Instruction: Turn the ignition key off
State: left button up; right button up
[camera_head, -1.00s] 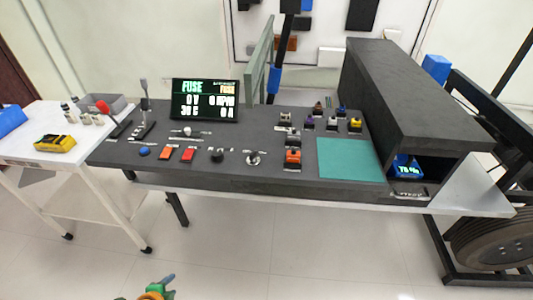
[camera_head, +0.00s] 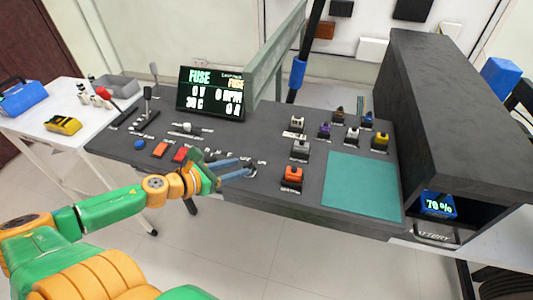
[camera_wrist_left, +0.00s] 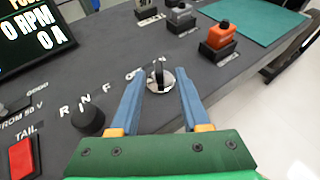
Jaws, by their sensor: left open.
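The ignition key (camera_wrist_left: 159,76) is a dark upright key on a round silver base, set in the black panel. My left gripper (camera_head: 248,168) reaches over the panel from the left in the head view. In the left wrist view its two blue fingers (camera_wrist_left: 161,86) are open, one on each side of the key, with a gap visible on both sides. In the head view the fingers largely cover the key. My right gripper is in neither view.
A black knob (camera_wrist_left: 88,119) and red switches (camera_head: 180,154) sit left of the key. An orange breaker (camera_head: 292,174) and a green mat (camera_head: 360,185) lie to the right. A display (camera_head: 211,92) stands behind, reading FUSE, 0 V and 0 RPM.

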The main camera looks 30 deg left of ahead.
aim_at(245, 165)
pick_arm(q)
jog(key=shift+s+a+f+b, duration=0.1)
jog(key=shift+s+a+b, duration=0.1)
jog(key=shift+b, duration=0.5)
jog(key=x, duration=0.3)
jog(key=shift+w, duration=0.1)
jog(key=shift+w+d+f+p, duration=0.25)
jog(key=shift+w+p, duration=0.15)
jog(key=shift+w, duration=0.15)
jog(key=shift+w+f, duration=0.1)
jog(key=shift+w, duration=0.05)
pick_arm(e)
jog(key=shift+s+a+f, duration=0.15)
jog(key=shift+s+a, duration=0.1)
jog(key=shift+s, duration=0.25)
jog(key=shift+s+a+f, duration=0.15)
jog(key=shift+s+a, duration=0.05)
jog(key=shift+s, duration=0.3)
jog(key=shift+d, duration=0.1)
pick_arm(q)
grip_shut()
